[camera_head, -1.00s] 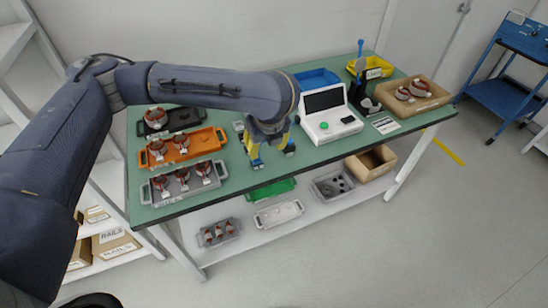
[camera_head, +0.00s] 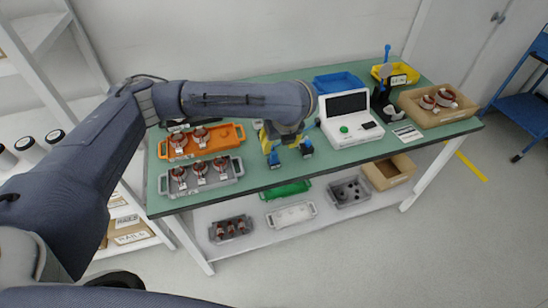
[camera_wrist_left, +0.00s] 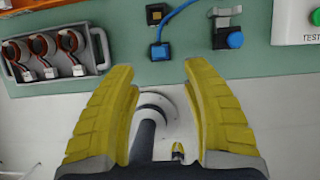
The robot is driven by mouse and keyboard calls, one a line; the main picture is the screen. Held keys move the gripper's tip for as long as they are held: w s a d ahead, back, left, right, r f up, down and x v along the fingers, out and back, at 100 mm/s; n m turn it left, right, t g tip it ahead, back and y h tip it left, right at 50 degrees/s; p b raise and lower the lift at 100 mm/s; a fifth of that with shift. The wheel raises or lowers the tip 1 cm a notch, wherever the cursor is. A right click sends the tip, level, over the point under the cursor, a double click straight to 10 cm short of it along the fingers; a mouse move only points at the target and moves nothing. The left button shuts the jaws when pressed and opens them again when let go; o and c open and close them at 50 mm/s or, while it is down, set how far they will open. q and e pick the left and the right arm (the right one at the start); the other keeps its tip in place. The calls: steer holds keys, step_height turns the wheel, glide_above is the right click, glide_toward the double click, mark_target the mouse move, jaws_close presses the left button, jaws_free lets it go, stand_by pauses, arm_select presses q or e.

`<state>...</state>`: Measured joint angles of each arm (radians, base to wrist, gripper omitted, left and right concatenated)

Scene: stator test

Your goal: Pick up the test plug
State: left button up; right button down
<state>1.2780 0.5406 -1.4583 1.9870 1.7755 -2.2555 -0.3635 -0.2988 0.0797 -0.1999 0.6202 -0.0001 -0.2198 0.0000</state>
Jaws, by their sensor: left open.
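A small blue plug (camera_wrist_left: 160,51) with a blue cable lies on the green table near its front edge in the left wrist view; I take it to be the test plug. My left gripper (camera_wrist_left: 158,72) is open, its two yellow fingers on either side of the plug's line, with the plug just beyond the fingertips and not touched. My right gripper is not in view.
A clamp with a blue knob (camera_wrist_left: 235,40) stands right of the plug. A grey tray (camera_head: 232,172) of copper-wound parts and an orange tray (camera_head: 222,140) are to the left. A white tester with a screen (camera_head: 349,128) is to the right.

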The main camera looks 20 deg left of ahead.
mark_target(274, 153)
arm_select(q)
steer(key=shift+x, duration=4.5)
steer(key=shift+s, duration=0.1)
steer(key=shift+c, duration=0.4)
jaws_close()
